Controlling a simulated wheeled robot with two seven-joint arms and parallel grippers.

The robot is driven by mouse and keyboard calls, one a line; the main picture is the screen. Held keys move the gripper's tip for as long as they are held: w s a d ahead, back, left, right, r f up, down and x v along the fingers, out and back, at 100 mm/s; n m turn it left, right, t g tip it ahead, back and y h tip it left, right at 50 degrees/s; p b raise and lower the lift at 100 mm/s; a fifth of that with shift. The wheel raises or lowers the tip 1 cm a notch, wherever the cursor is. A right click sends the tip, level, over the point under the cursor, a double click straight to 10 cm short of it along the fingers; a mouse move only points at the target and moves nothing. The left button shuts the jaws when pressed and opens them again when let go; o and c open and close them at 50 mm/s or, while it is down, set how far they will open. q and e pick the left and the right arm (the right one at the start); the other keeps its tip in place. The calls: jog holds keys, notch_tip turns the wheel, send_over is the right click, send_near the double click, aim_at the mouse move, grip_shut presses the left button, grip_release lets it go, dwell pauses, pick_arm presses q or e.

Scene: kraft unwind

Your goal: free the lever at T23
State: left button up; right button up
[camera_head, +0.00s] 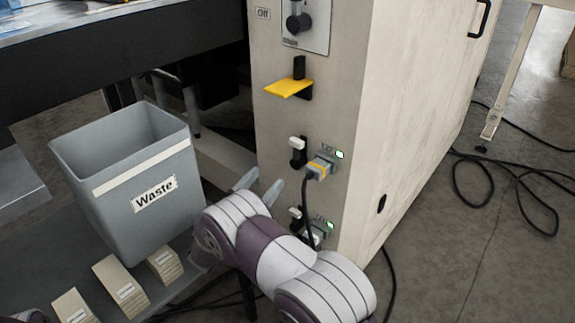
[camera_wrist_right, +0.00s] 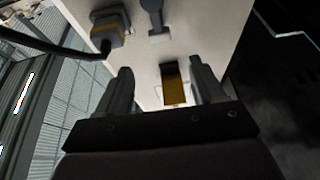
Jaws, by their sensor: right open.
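On the pale cabinet's front, an upper lever with a white tip (camera_head: 297,143) stands beside a grey plug with an orange band (camera_head: 320,166) and a lit green lamp. A lower lever with a white tip (camera_head: 294,212) is beside a second plug (camera_head: 313,233), partly behind my arm. Their labels are too small to read surely. My right gripper (camera_head: 265,178) is open and empty, left of the plugs, its fingers towards the cabinet. In the right wrist view, a yellow piece in a dark slot (camera_wrist_right: 174,88) shows between the open fingers (camera_wrist_right: 160,66), apparently untouched. A banded plug (camera_wrist_right: 108,27) is upper left.
A yellow tab (camera_head: 289,87) sticks out above the levers, below a knob (camera_head: 298,22). A grey waste bin (camera_head: 110,170) stands left of my gripper, with carton stacks (camera_head: 120,283) below. A black cable hangs from the upper plug. Cables lie on the right floor.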

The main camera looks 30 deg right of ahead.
aim_at(294, 143)
pick_arm(q)
jog(key=shift+w+r+p, duration=0.35)
jog(key=shift+r+p, duration=0.5)
jog(key=shift+p, duration=0.15)
pick_arm(e)
jog(key=shift+g+h, duration=0.3)
jog(key=shift+g, duration=0.1)
jog(key=x, duration=1.2)
jog(key=shift+w+d, duration=0.2)
jog(key=shift+w, duration=0.1)
pick_arm(q)
jog(key=shift+r, duration=0.1)
pick_arm(e)
grip_shut()
